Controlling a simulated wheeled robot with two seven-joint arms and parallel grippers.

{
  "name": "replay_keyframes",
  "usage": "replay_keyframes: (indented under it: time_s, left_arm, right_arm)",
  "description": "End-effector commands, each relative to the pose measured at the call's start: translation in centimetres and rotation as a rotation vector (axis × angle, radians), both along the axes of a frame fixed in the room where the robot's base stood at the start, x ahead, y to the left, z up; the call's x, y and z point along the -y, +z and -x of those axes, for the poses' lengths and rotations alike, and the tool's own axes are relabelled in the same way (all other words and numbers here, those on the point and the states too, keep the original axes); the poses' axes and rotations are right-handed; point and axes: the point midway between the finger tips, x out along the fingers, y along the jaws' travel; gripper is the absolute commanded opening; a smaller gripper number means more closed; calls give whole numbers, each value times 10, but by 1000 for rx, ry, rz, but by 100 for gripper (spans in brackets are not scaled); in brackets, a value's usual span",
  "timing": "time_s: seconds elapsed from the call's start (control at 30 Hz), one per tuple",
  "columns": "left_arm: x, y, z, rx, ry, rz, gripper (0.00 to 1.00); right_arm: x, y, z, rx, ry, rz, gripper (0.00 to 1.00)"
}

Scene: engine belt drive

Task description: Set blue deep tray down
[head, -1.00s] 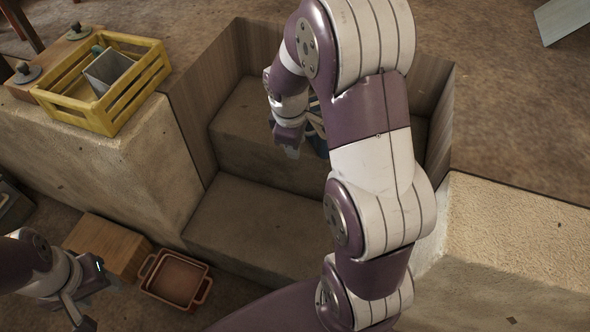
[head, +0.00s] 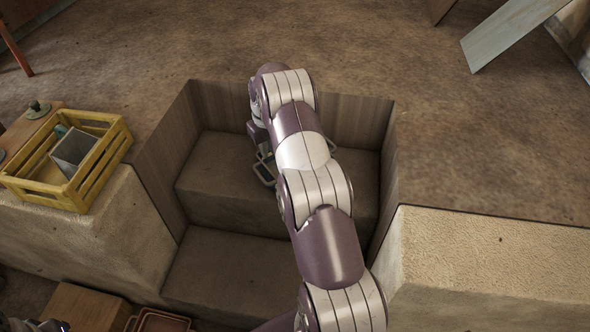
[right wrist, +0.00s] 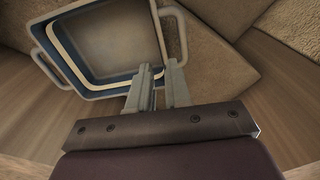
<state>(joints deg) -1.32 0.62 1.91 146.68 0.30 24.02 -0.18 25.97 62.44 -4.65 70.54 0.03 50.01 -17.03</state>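The blue deep tray (right wrist: 88,84) has a pale rim, a brown inside and loop handles. It fills the upper left of the right wrist view. In the head view only a bit of it (head: 266,170) shows beside my right arm, over the upper step of the recess. My right gripper (right wrist: 160,72) has its two fingers close together, on either side of the tray's near corner wall, and appears shut on it. I cannot tell whether the tray touches the step. My left gripper barely shows at the bottom left edge of the head view; its fingers are out of sight.
The recess has an upper step (head: 225,185) and a lower step (head: 225,270) between wooden side walls. A yellow crate (head: 98,172) holding a grey container stands on the left block. A stone block (head: 480,250) is at right. A reddish tray (head: 158,322) and wooden box (head: 88,308) lie bottom left.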

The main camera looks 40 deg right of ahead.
Motion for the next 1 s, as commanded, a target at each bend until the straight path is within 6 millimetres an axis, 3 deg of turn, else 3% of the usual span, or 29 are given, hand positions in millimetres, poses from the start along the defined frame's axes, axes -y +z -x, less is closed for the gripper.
replay_keyframes:
  time_s: [0.3,0.47,0.63,0.77,0.97,1.0]
  left_arm:
    - [0,-13,0,0,0,0,52]
    - [0,-17,0,0,0,0,52]
    - [0,-27,0,0,0,0,52]
    - [0,-28,0,0,0,0,52]
    - [0,-27,0,0,0,0,52]
    - [0,-27,0,0,0,0,52]
  right_arm:
    - [-3,-61,5,-30,45,-14,18]
    - [-2,-79,3,-27,45,-12,18]
    - [0,-112,-2,-29,45,-12,18]
    - [0,-125,-2,-27,45,-12,18]
    - [0,-125,-2,-26,45,-12,18]
    - [0,-125,-2,-26,45,-12,11]
